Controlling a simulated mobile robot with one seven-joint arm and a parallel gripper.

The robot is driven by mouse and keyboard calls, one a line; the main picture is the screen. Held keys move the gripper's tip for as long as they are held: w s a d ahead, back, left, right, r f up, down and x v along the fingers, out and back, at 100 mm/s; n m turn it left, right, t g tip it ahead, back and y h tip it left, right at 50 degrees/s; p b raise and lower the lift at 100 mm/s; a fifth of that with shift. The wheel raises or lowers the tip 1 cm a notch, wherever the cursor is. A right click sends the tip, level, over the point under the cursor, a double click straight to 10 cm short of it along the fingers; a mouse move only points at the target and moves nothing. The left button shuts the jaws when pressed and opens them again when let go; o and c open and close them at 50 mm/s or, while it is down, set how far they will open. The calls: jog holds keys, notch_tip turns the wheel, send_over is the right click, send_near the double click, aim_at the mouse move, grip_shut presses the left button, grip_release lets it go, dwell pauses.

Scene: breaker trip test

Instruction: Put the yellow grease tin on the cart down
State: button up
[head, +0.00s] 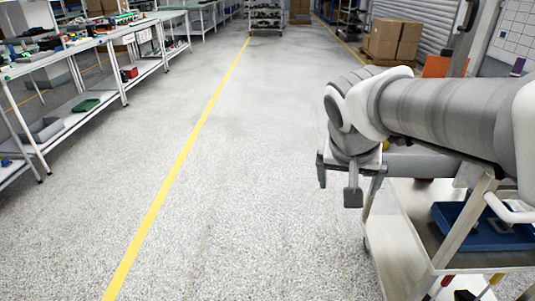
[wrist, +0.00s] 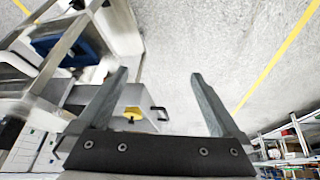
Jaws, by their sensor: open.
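My gripper (wrist: 158,74) is open, with nothing between its fingertips. In the head view my gripper (head: 338,185) hangs at the end of my arm, beside and above the left edge of the cart (head: 400,235). The cart also shows at the left of the wrist view (wrist: 95,95). A small yellow object (wrist: 132,113) shows beyond the fingers in the wrist view, near a black handle. I cannot tell for sure whether it is the grease tin.
A blue tray (head: 483,227) lies on the cart. Tools with red and yellow handles show at the lower right. Workbenches (head: 75,55) line the left side. Cardboard boxes (head: 393,40) stand at the back right. The floor (head: 250,170) between is clear, with a yellow line.

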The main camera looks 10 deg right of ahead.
jog(key=s+a+n+t+y, duration=0.1)
jog(key=s+a+n+y, duration=0.2)
jog(key=s+a, duration=0.6)
jog(key=n, duration=0.2)
jog(key=shift+f+n, duration=0.3)
jog(key=shift+f, duration=0.1)
jog(key=shift+s, duration=0.1)
